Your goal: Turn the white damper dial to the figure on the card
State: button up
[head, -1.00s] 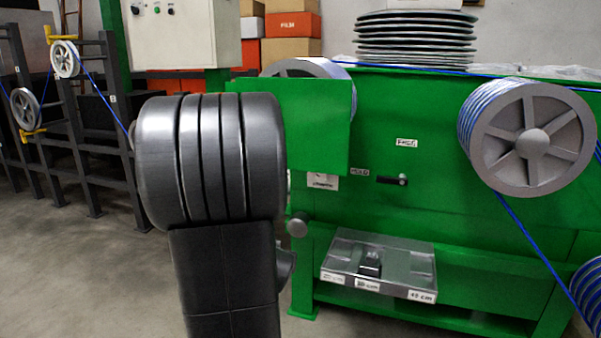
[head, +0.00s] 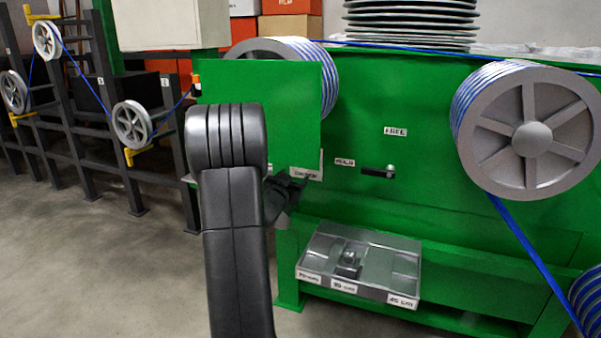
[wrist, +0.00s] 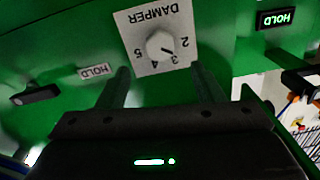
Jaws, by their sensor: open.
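The white damper dial (wrist: 160,45) shows upside down in the wrist view, on a white plate (wrist: 140,22) marked DAMPER with figures 2 to 5 visible. Its dark mark points to the lower right, around 2 to 3; the exact setting is hard to tell. My gripper (wrist: 163,78) is open, its fingers apart on either side below the dial, not closed on it. In the head view my gripper (head: 288,188) is beside the green panel by the plate's edge (head: 306,173); the dial is hidden there. I cannot make out a card giving the figure.
A dark lever (head: 378,172) sits between HOLD and FREE (head: 395,131) labels. A lit HOLD sign (wrist: 275,18) shows in the wrist view. A labelled tray (head: 360,262) stands below, and a large cable reel (head: 530,130) is at right. Floor at left is clear.

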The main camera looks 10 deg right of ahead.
jog(key=b+x, duration=0.1)
jog(key=x, duration=0.6)
jog(key=shift+c, duration=0.2)
jog(key=c, duration=0.9)
